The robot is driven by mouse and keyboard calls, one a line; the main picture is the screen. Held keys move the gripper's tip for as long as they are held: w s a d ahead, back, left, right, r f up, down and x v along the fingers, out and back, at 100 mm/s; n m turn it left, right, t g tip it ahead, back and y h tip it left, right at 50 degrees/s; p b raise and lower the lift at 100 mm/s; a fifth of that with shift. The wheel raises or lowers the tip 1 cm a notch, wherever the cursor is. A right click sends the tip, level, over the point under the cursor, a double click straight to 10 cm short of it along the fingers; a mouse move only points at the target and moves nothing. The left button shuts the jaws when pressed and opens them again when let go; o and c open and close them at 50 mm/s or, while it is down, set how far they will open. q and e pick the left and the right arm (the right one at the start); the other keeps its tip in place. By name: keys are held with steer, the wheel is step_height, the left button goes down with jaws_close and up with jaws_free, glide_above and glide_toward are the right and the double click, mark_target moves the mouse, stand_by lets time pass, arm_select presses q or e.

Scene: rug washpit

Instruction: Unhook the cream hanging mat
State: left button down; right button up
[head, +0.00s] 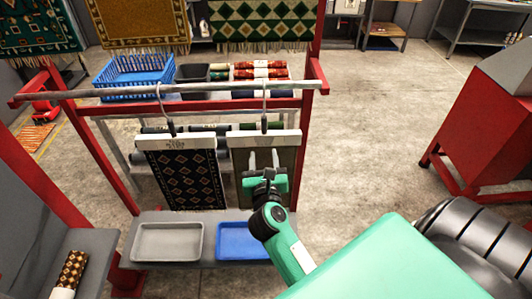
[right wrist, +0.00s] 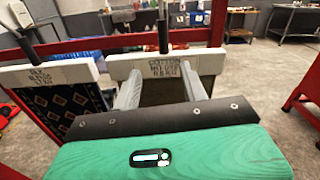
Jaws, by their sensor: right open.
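Two mats hang side by side from a grey rail (head: 180,88) on hooks, each under a white header bar. The right one, a plain mat that looks grey-olive here, has a lettered header (head: 262,139); I take it as the cream mat. Its header (right wrist: 165,66) also shows in the right wrist view. My right gripper (head: 264,158) is in front of this mat, just below the header, with its two pale fingers apart and nothing between them. In the right wrist view the fingers (right wrist: 161,88) point up at the header. Contact cannot be told. My left gripper is out of view.
A dark patterned mat (head: 187,180) hangs close on the left. Below are a grey tray (head: 167,243) and a blue tray (head: 243,240) on a shelf. Red posts frame the rail. A red machine (head: 488,130) stands at right; the floor between is clear.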

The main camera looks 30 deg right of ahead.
steer(key=r+m, duration=0.1)
glide_toward(264, 127)
steer(key=shift+x, duration=2.8)
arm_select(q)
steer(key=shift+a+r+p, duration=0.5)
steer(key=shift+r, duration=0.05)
arm_select(e)
steer(key=shift+x, duration=2.7)
steer(key=shift+s, duration=0.1)
steer(key=shift+c, duration=0.4)
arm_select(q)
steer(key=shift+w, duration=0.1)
arm_select(e)
jaws_close()
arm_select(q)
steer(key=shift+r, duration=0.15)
arm_select(e)
steer(key=shift+r, duration=0.25)
